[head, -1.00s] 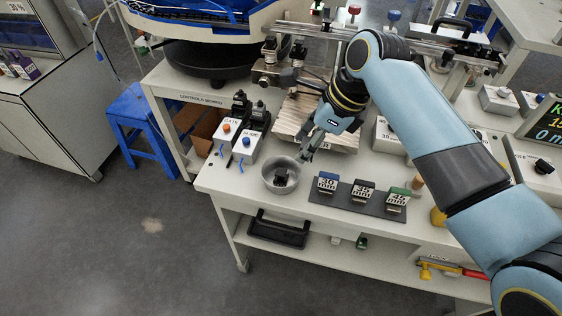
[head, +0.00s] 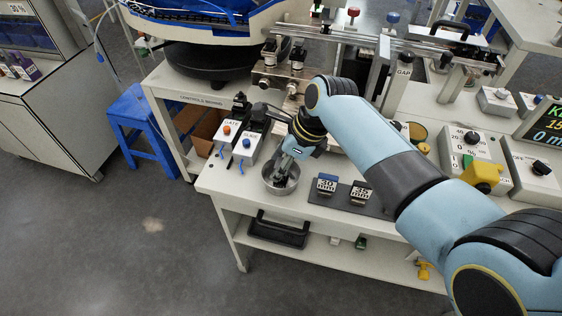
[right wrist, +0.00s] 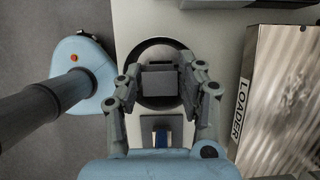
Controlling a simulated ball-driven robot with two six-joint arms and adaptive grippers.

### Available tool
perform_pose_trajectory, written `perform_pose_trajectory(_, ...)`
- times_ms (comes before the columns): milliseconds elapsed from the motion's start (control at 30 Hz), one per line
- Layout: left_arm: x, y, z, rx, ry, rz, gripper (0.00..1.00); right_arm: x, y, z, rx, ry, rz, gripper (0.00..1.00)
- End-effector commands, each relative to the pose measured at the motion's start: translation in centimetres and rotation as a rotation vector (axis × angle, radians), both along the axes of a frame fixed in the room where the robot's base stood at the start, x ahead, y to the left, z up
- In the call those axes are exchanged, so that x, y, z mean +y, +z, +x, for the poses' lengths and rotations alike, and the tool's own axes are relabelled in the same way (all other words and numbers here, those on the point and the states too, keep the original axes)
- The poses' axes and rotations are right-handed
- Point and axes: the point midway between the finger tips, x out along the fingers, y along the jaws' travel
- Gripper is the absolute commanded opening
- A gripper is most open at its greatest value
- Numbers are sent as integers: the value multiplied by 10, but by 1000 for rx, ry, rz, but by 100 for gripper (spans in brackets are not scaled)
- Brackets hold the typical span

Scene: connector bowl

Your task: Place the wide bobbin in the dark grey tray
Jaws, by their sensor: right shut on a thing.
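A dark grey block-like piece with a flange, which I take to be the wide bobbin (right wrist: 160,85), is in the round metal bowl (head: 268,184). My right gripper (head: 281,178) reaches down into the bowl and is shut on this piece. In the right wrist view the fingers (right wrist: 160,88) stand on either side of it, over the bowl's dark interior. In the head view the gripper hides most of the piece. A flat dark grey tray (head: 342,201) lies right of the bowl, with labelled blocks on it; my right arm covers its right end. My left gripper is not in view.
A blue-topped block (head: 327,185) and a dark block (head: 360,194) stand on the tray. The table's front edge is near the bowl.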

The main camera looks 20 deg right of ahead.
Motion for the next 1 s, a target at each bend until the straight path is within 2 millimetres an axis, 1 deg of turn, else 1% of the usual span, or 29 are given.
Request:
perform_pose_trajectory(67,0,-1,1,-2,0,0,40,0,-3,0,0,0,0,19)
perform_pose_trajectory(100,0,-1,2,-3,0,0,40,0,-3,0,0,0,0,42)
perform_pose_trajectory(233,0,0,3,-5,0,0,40,0,-2,0,0,0,0,59)
perform_pose_trajectory(267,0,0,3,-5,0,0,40,0,-2,0,0,0,0,61)
perform_pose_trajectory(700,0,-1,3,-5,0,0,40,0,-3,0,0,0,0,61)
perform_pose_trajectory(767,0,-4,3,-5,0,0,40,0,-4,0,-1,0,-1,61)
perform_pose_trajectory(867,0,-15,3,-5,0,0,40,0,-7,0,-2,1,0,61)
perform_pose_trajectory(900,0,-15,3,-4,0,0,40,-2,-1,-1,-2,0,-1,61)
perform_pose_trajectory(1000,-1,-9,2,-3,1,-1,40,-9,25,-4,-4,-1,-1,61)
